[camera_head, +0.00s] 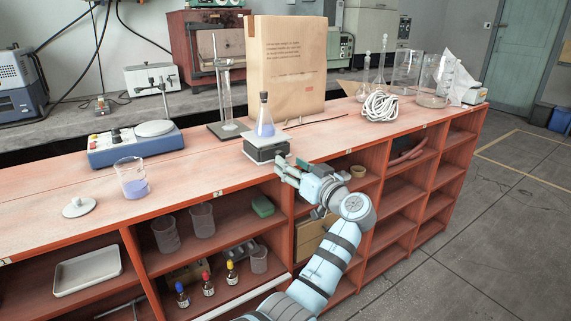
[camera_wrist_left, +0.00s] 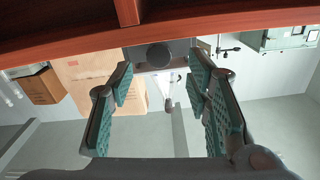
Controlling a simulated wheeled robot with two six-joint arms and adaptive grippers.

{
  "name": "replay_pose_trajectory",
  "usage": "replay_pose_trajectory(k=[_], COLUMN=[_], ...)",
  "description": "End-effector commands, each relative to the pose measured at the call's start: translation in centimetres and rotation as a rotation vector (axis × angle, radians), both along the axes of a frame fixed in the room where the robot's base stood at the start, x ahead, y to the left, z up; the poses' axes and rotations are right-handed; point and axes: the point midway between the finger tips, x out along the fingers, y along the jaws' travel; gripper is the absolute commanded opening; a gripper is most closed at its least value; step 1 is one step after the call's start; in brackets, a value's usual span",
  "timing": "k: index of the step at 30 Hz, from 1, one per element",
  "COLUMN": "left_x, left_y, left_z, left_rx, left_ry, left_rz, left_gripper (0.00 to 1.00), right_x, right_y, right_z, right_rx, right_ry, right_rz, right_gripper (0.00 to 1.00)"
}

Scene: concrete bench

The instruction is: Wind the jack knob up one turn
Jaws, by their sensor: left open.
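The lab jack (camera_head: 266,150) stands near the front edge of the bench, with a light top plate and a dark body. A conical flask with blue liquid (camera_head: 265,128) stands upright on it. My left gripper (camera_head: 286,169) is at the bench's front edge, just in front of the jack. In the left wrist view, which is upside down, the dark round jack knob (camera_wrist_left: 153,55) shows beyond and between the open fingers (camera_wrist_left: 160,78). The fingers look empty and apart from the knob. The knob is not clear in the head view. My right gripper is in neither view.
A hot plate stirrer (camera_head: 135,143) and a beaker (camera_head: 132,182) stand left of the jack. A stand with a cylinder (camera_head: 226,100) and a paper bag (camera_head: 287,65) are behind it. Coiled white rope (camera_head: 380,106) lies to the right. Shelves are below the bench top.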

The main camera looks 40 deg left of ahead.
Motion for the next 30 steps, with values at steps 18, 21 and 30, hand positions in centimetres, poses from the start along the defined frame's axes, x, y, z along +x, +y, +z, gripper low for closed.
replay_pose_trajectory(k=[18,21,30], left_x=[1.4,1.4,1.4], left_y=[3.9,3.9,3.9], left_z=[-0.1,-0.1,0.0], left_rx=[-0.001,-0.001,0.013], left_ry=[0.003,0.003,0.054], left_rz=[-0.006,-0.006,-0.006], left_gripper=[0.40,0.24,0.00], right_x=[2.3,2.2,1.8], right_y=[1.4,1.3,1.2], right_z=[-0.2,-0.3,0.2], right_rx=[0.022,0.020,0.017], right_ry=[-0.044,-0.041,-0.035], right_rz=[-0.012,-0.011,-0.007], right_gripper=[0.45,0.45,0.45])
